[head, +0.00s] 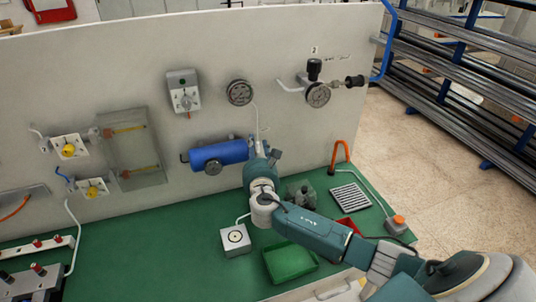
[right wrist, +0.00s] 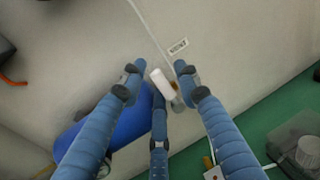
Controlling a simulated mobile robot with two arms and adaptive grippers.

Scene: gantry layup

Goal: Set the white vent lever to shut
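The white vent lever (right wrist: 161,82) shows in the right wrist view, a short pale handle on a small grey valve below a printed label (right wrist: 178,46) on the wall panel. My right gripper (right wrist: 160,70) has its blue fingers spread around the lever, two on its sides and one below. Gaps show between the side fingers and the lever; I cannot tell whether the lower finger touches it. In the head view my right gripper (head: 260,147) is at the panel, just right of the blue tank, and largely hides the lever. My left gripper is not in view.
The blue tank (head: 217,154) is on the panel, left of my right gripper. A round gauge (head: 239,92) is above it. On the green bench stand a white box with a dial (head: 235,240), a green tray (head: 290,263) and a grey slotted plate (head: 350,197).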

